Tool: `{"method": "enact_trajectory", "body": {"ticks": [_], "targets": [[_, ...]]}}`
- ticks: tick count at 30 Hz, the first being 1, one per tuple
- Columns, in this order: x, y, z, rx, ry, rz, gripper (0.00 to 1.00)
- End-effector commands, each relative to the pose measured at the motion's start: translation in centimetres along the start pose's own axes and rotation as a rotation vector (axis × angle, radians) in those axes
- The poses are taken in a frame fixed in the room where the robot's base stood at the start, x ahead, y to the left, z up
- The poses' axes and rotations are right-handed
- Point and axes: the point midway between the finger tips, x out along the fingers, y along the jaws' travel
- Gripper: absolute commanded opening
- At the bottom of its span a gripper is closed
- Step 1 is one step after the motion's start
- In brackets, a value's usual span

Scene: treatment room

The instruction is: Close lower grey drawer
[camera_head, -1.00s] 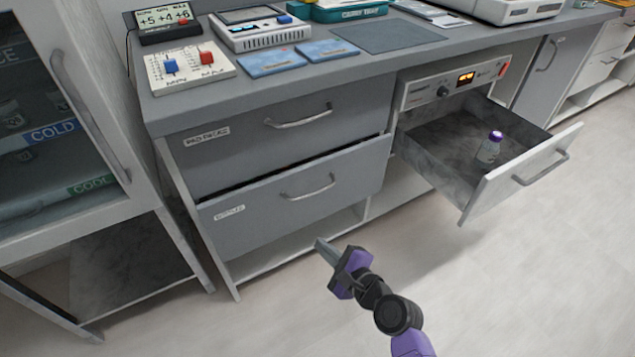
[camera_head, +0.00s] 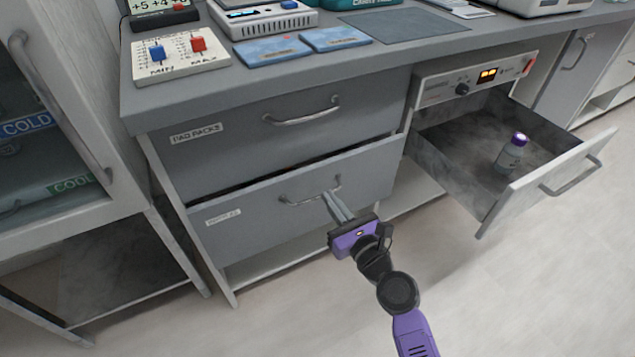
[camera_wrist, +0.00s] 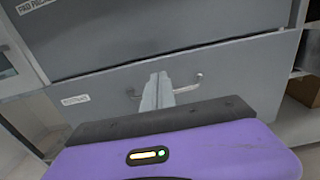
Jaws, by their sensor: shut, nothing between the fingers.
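The lower grey drawer (camera_head: 250,217) stands slightly out from the cabinet, with a dark gap along its top edge below the upper grey drawer (camera_head: 230,140). It has a curved metal handle (camera_head: 298,197) and a small label at its left. My gripper (camera_head: 330,195) is shut and empty, its fingertips at the handle's right part in the head view. In the wrist view my gripper (camera_wrist: 162,78) points at the drawer front (camera_wrist: 225,75) between the two handle ends, hiding the middle of the handle. I cannot tell whether the tips touch.
At the right, a white-fronted drawer (camera_head: 550,185) stands open with a purple-capped bottle (camera_head: 511,152) in it. A glass-doored cabinet (camera_head: 50,130) stands at the left. The counter (camera_head: 270,80) above bears devices and blue packs. The floor in front is clear.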

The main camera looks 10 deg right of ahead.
Motion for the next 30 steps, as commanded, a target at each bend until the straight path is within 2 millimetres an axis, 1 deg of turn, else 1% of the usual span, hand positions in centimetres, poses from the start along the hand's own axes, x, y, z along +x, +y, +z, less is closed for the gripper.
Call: {"method": "enact_trajectory", "body": {"ticks": [1,6,9,12,17,27,30], "targets": [[1.1,0.1,0.0,0.000,-0.003,0.001,0.00],[4.1,0.0,-0.2,0.000,-0.002,0.000,0.00],[5.4,0.0,-0.1,-0.002,-0.001,0.000,0.00],[6.3,0.0,-0.1,-0.001,0.000,0.000,0.00],[7.0,0.0,-0.1,-0.002,0.001,0.000,0.00],[7.1,0.0,-0.1,-0.002,0.001,0.000,0.00],[7.9,0.0,0.0,-0.002,-0.001,0.000,0.00]]}}
